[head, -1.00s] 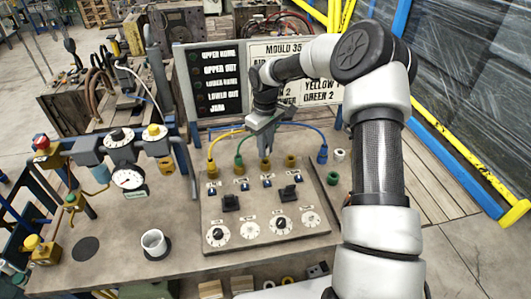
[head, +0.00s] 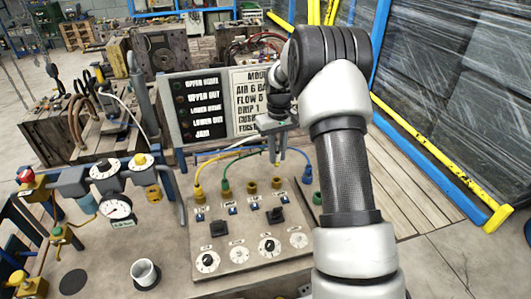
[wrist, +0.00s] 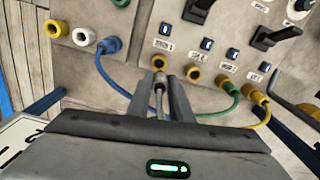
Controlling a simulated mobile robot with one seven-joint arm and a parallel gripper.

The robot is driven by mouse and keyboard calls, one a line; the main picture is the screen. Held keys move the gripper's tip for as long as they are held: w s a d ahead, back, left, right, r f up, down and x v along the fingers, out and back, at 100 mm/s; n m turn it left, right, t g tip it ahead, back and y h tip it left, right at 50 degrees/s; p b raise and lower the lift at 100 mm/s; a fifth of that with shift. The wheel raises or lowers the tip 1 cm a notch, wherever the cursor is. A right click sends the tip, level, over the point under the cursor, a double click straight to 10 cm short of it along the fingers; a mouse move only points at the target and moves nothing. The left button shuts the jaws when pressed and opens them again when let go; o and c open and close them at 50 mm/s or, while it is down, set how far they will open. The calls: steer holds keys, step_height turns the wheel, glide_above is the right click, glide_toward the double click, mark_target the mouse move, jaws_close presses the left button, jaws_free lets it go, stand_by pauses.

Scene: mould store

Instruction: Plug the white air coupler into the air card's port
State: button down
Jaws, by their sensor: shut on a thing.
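My gripper (wrist: 158,88) is shut on a pale grey-white coupler (wrist: 159,104) with a thin stem. In the head view, my gripper (head: 279,153) hangs above the sloped panel, over its right yellow port. The coupler's tip is close beside the yellow port (wrist: 172,58) in the wrist view; I cannot tell whether they touch. The other yellow port (wrist: 193,79) is empty. Green (wrist: 231,92) and yellow (wrist: 258,97) plugs with hoses sit in further ports, and a blue plug (wrist: 110,44) sits on the other side. The card (head: 258,95) stands behind, partly hidden by my arm.
Dials and black switches (head: 275,214) fill the panel's front. A gauge (head: 117,207) with valves and a white cup (head: 146,271) stand at left. The blue hose runs close to my gripper.

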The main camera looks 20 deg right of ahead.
mark_target(277, 165)
steer(key=shift+d+f, duration=0.1)
steer(key=shift+f+b, duration=1.75)
steer(key=shift+f, duration=1.05)
steer(key=shift+f+b, duration=0.8)
steer(key=shift+f, duration=0.5)
stand_by(0.5)
steer(key=c, duration=1.1)
jaws_free()
steer(key=shift+r, duration=0.2)
steer(key=shift+r+p, duration=2.15)
steer(key=shift+r, duration=1.45)
